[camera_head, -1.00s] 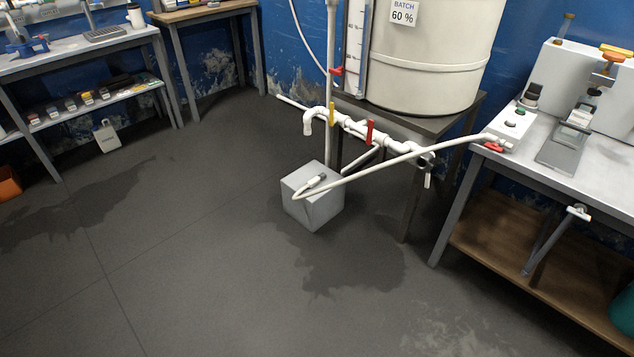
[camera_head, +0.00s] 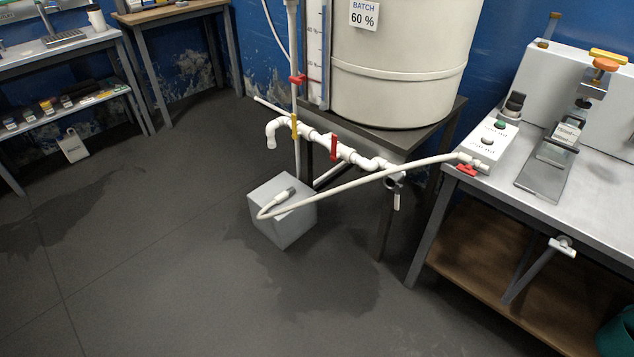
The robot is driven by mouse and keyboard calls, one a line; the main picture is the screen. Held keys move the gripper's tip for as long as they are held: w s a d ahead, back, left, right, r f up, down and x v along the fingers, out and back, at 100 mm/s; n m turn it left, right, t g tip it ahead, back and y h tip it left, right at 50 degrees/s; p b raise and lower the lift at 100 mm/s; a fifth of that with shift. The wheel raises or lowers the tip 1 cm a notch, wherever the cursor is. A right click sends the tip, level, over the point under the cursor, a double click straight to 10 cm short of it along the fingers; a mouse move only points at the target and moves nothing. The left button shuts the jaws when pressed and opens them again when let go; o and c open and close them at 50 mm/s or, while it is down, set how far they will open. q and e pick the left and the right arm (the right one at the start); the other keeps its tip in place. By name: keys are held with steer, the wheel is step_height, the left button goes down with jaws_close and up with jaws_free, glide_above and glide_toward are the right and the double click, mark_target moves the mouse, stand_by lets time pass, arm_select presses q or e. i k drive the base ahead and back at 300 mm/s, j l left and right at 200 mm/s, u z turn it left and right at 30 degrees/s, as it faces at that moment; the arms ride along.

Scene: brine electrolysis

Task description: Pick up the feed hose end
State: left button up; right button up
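The feed hose (camera_head: 345,183) is white. It runs from a fitting with a red handle at the left edge of the right-hand bench down to a grey block on the floor. The hose end (camera_head: 286,194), with a grey tip, lies on top of the grey block (camera_head: 283,224), where the hose bends back on itself. Nothing covers the hose end. Neither of my grippers is in view.
A large white tank (camera_head: 398,85) marked "BATCH 60 %" stands on a dark stand behind the block. White piping with red and yellow valve handles (camera_head: 334,146) hangs above it. The right-hand bench (camera_head: 600,190) carries equipment. Floor left and front is clear, with dark wet patches.

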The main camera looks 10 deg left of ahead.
mark_target(283, 195)
steer(key=i+j+z, duration=0.3)
steer(key=i, duration=0.3)
steer(key=i+j+z, duration=0.25)
steer(key=i+j, duration=0.3)
steer(key=i+j+z, duration=0.2)
steer(key=i+j, duration=0.15)
steer(key=j, duration=0.3)
steer(key=i+j+z, duration=0.1)
steer(key=j, duration=0.25)
steer(key=i+j+z, duration=0.1)
steer(key=j, duration=0.25)
steer(key=i+j+z, duration=0.1)
steer(key=j, duration=0.25)
steer(key=i, duration=0.1)
